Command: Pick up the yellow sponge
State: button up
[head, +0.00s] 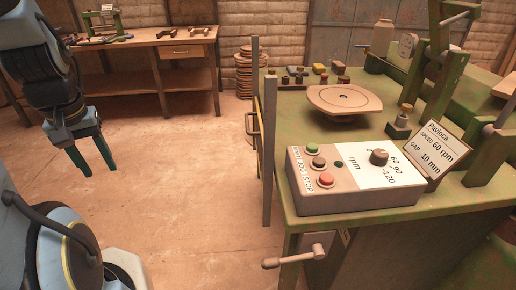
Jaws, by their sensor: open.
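A small yellow block (318,68), which looks like the yellow sponge, lies at the far left part of the green machine table (420,130). It sits among several small coloured blocks and is too small to make out in detail. My gripper (91,158) hangs at the left of the head view, pointing down over the open floor. Its two green fingers are apart with nothing between them. It is well to the left of the table and away from the yellow block.
A grey control box (345,180) with buttons and a round plate (344,98) stand on the green table. An upright post (268,150) and rail edge its left side. A crank handle (295,258) juts out in front. A wooden workbench (150,50) stands behind. The floor between is clear.

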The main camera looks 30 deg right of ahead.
aim_at(318, 69)
jog(key=z, duration=1.55)
jog(key=k, duration=0.45)
jog(key=k+u, duration=0.45)
jog(key=k+j+u, duration=0.25)
jog(key=u, duration=0.15)
jog(key=i+j+u, duration=0.2)
jog(key=i, duration=1.85)
jog(key=i+j, duration=0.15)
jog(key=i, duration=0.85)
jog(key=l+z, duration=0.05)
